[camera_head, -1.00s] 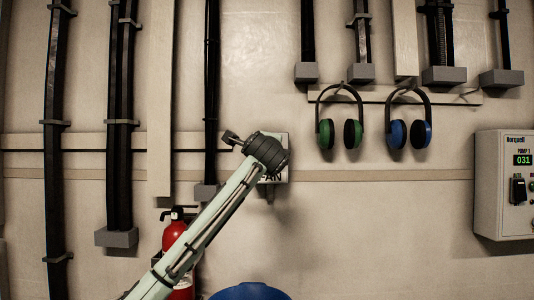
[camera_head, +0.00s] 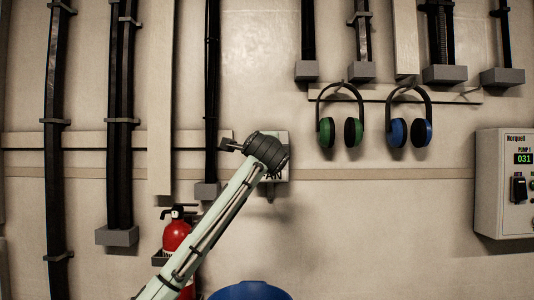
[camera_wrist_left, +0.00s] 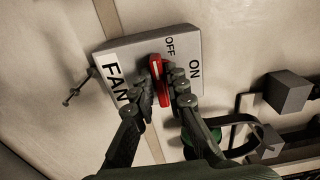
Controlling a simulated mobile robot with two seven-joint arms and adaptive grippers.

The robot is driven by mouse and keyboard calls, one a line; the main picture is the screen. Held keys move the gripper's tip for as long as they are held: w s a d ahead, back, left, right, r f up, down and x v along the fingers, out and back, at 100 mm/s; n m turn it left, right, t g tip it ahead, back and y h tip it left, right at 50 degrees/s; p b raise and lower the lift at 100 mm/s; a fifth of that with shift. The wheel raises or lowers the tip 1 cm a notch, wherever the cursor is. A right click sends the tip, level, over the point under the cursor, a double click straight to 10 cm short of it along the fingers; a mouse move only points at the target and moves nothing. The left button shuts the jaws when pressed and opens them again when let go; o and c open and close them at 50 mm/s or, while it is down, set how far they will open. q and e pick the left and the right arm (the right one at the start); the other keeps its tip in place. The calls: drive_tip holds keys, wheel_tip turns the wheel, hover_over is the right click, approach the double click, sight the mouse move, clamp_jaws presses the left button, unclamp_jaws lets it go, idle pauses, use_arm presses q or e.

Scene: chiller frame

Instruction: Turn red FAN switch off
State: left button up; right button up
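The FAN switch box (camera_wrist_left: 188,43) is a grey box on the wall with a white FAN label and the words OFF and ON. Its red switch handle (camera_wrist_left: 156,66) stands nearly upright in the left wrist view, its upper end near the OFF label. My left gripper (camera_wrist_left: 164,90) has its fingers close on both sides of the red handle, with no clear gap, and appears shut on it. In the head view the box (camera_head: 283,150) is mostly hidden behind my left wrist, and the handle and fingertips are hidden. My right gripper is not in view.
Green earmuffs (camera_head: 325,132) and blue earmuffs (camera_head: 398,134) hang right of the box. A red fire extinguisher (camera_head: 176,236) and a blue rounded object (camera_head: 250,291) are below. A pump panel (camera_head: 490,190) is at the right. Vertical black conduits line the wall at left.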

use_arm(q)
drive_tip(key=o, duration=0.3)
drive_tip(key=shift+o, duration=0.2)
drive_tip(key=s, duration=1.2)
